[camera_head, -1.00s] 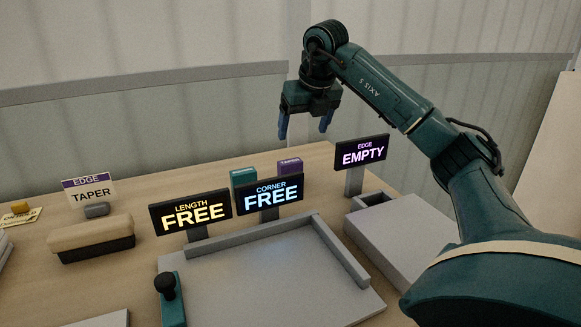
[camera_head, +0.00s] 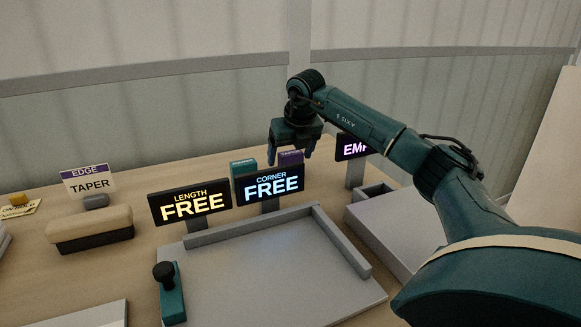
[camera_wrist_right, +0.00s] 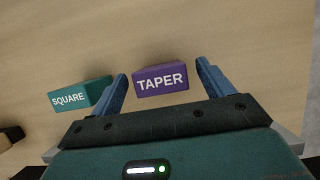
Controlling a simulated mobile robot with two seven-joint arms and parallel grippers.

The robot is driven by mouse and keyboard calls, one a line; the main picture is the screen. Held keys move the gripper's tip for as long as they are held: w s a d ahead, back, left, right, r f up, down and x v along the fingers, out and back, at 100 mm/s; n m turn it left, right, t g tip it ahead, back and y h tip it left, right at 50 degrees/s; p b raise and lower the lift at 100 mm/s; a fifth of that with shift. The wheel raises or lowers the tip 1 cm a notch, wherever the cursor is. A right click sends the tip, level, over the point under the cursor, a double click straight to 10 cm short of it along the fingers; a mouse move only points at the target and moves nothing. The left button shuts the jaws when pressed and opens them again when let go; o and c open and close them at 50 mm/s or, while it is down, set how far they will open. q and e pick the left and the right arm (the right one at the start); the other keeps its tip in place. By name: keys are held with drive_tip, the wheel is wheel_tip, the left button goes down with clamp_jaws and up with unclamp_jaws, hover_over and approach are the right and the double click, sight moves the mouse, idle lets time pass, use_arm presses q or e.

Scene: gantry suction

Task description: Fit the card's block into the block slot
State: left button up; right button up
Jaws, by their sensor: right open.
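The card (camera_head: 90,184) stands at the left and reads EDGE TAPER. A purple block (camera_head: 291,158) stands behind the CORNER sign; in the right wrist view this block (camera_wrist_right: 161,80) reads TAPER. A teal block (camera_head: 243,167) is left of it and reads SQUARE in the right wrist view (camera_wrist_right: 80,95). My right gripper (camera_head: 290,155) is open and empty, pointing down over the purple block. In the right wrist view the purple block shows between the two blue fingers; I cannot tell how far below. The block slot (camera_head: 374,192) looks like the recess in the grey box at the right. My left gripper is not in view.
The LENGTH FREE sign (camera_head: 190,204) and CORNER FREE sign (camera_head: 270,185) stand in front of the blocks. A grey tray (camera_head: 270,275) with raised edges, a teal knobbed piece (camera_head: 172,298) and a beige-topped brush-like block (camera_head: 90,230) are nearer.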

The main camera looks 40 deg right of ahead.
drive_tip(key=shift+w+f, duration=0.1)
drive_tip(key=shift+f, duration=0.2)
drive_tip(key=shift+c, duration=0.3)
drive_tip(key=c, duration=1.1)
